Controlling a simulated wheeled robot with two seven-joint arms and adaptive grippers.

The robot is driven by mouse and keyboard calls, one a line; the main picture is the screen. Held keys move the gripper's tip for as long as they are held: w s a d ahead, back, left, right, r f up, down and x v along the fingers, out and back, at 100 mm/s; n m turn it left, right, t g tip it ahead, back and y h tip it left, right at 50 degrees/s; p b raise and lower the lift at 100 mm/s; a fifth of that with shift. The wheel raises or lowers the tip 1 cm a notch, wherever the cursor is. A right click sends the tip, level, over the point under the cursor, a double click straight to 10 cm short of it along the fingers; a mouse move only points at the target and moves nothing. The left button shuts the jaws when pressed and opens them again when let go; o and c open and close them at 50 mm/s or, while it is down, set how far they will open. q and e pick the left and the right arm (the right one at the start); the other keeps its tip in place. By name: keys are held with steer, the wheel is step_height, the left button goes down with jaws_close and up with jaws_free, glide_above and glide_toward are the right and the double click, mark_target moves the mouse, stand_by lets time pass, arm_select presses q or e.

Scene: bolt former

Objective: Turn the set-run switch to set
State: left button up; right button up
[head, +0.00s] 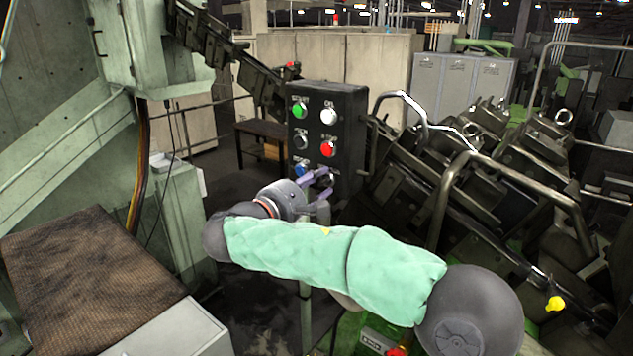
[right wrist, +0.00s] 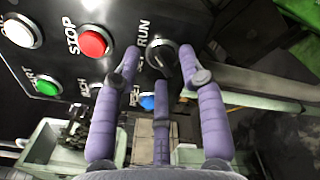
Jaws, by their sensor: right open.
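The set-run switch (right wrist: 163,60) is a dark round knob on the black control box (head: 348,125). In the right wrist view, RUN is printed beside it and SET lower down, partly hidden by a finger. I cannot tell clearly which label the knob points at. My right gripper (head: 320,181) is open and empty at the lower part of the box face. In the right wrist view its purple fingers spread on both sides of the knob, with a third finger below it. Whether any finger touches it is unclear. My left gripper is not in view.
Close to the switch are a red stop button (right wrist: 93,42), a blue button (right wrist: 147,103) and a green button (right wrist: 46,88). Bent metal rails (head: 445,195) and machinery lie right of the box. A brown mesh-topped surface (head: 85,275) is at lower left.

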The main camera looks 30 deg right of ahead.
steer(key=shift+d, duration=0.1)
jaws_close()
